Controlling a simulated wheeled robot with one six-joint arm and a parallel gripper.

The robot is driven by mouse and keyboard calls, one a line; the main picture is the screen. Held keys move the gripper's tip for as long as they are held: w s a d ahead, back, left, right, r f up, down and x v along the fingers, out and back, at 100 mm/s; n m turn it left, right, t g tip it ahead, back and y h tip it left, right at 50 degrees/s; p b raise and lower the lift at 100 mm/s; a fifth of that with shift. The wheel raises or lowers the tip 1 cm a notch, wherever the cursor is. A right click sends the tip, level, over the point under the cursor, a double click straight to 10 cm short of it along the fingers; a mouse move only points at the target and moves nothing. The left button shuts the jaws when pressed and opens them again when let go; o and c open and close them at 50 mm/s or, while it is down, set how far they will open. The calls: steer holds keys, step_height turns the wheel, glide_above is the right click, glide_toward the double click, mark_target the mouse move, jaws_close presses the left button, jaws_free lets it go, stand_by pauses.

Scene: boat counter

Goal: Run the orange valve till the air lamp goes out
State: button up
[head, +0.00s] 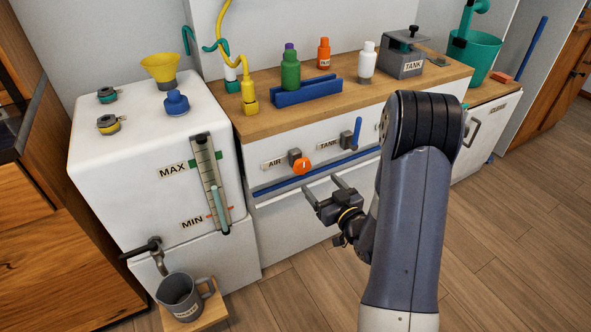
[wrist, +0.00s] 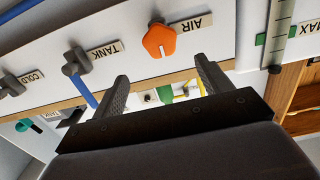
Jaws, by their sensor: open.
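The orange valve knob (head: 303,165) sits on the white front panel beside the AIR label (head: 273,163). It also shows in the wrist view (wrist: 158,40), just beyond the gap between my fingertips. My gripper (head: 322,186) is open and empty, below and slightly right of the knob in the head view and apart from it. Its two fingers show in the wrist view (wrist: 161,74). I cannot make out a lit air lamp in either view.
A blue-handled TANK valve (head: 351,136) is right of the orange one. A blue rail (head: 320,172) runs along the panel below. A white tank (head: 130,150) with a level gauge (head: 211,185) stands left. A grey mug (head: 183,295) is under its tap. Bottles stand on the counter.

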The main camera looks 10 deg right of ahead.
mark_target(304, 167)
steer(key=x, duration=1.1)
steer(key=shift+a+f, duration=0.15)
steer(key=shift+f, duration=0.05)
